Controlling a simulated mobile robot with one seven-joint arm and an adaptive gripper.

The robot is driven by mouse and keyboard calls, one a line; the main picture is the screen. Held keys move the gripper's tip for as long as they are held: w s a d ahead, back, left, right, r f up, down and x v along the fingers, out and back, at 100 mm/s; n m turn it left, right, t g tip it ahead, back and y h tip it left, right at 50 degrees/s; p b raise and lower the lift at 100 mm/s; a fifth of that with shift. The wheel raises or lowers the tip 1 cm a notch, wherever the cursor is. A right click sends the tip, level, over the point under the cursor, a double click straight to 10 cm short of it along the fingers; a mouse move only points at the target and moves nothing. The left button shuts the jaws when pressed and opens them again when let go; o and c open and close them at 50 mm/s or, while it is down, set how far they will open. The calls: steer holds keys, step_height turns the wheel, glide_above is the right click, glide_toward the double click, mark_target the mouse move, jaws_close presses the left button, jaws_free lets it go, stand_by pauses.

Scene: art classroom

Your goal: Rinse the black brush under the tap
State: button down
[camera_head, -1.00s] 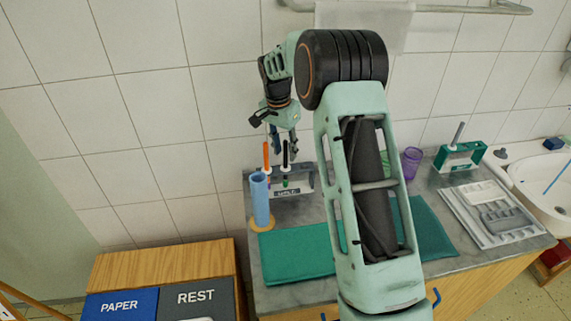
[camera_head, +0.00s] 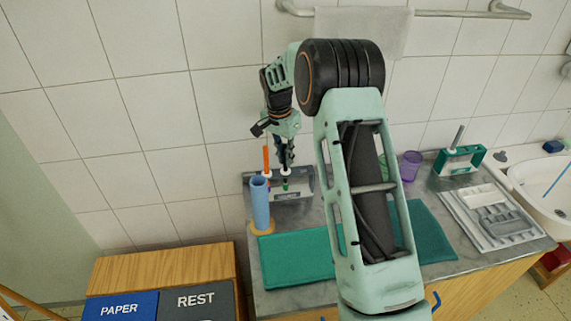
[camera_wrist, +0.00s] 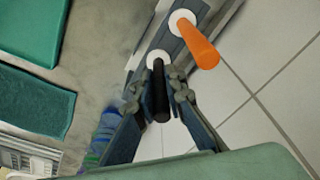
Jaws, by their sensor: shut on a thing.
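The black brush (camera_wrist: 158,92) stands handle-up in a grey rack (camera_head: 305,184) on the counter by the tiled wall. A white collar sits around it at the rack's top. My gripper (camera_wrist: 162,98) is around the black handle from above, a finger on each side, shut on it. In the head view, my gripper (camera_head: 286,163) hides most of the handle. An orange brush (camera_wrist: 200,46) stands beside it in the rack; it also shows in the head view (camera_head: 266,156). The washbasin (camera_head: 535,182) is at the far right. I cannot make out a tap.
A blue cylinder (camera_head: 260,205) stands close in front of the rack. A teal mat (camera_head: 298,256) lies on the counter. A purple cup (camera_head: 411,165), a green holder (camera_head: 460,160) and a grey tray (camera_head: 492,216) stand towards the basin. A towel on a rail (camera_head: 470,12) hangs above.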

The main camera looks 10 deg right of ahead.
step_height(320, 180, up, 10)
steer(key=shift+f+b, duration=0.1)
steer(key=shift+b, duration=0.35)
steer(key=shift+r+p, duration=1.25)
steer(key=shift+r, duration=0.3)
